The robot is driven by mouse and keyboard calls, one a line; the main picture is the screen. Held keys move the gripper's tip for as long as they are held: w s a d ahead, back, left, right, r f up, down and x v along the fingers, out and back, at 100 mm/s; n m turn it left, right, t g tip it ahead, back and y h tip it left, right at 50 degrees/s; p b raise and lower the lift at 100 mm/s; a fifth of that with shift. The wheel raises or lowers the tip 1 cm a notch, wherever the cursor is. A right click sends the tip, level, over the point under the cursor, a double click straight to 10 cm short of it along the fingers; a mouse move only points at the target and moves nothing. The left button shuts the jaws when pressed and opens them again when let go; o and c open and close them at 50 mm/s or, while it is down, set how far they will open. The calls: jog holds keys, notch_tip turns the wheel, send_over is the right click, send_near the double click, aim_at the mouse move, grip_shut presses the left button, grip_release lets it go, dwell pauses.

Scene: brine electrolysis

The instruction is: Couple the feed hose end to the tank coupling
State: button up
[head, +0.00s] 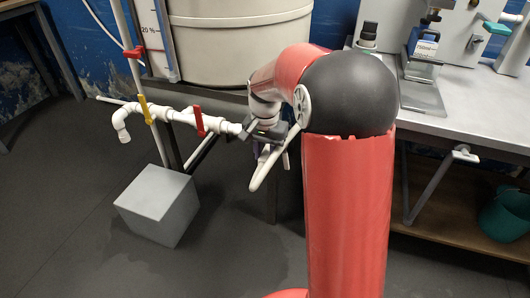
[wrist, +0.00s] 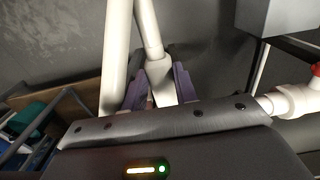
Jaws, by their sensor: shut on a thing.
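The feed hose is white and shows in the head view (head: 262,174), hanging in a bend below my gripper (head: 268,143). In the wrist view, the purple fingers of my gripper (wrist: 160,92) are shut on the white hose end (wrist: 158,82). The white pipework carries a red and a yellow valve handle. Its right end, apparently the tank coupling (head: 234,129), is close to the left of my gripper. A white fitting (wrist: 293,102) shows at the right edge of the wrist view, apart from the held hose end. My wrist partly hides the gripper in the head view.
A large beige tank (head: 235,45) stands behind the pipework. A grey box (head: 158,205) is below it. A bench (head: 470,105) with lab equipment is at the right, with a teal bucket (head: 505,222) beneath. The front left floor is clear.

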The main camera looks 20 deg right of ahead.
jog(key=shift+w+d, duration=0.35)
jog(key=shift+w, duration=0.1)
dwell(0.7)
jog(key=o, duration=1.1)
jog(key=shift+r, duration=0.15)
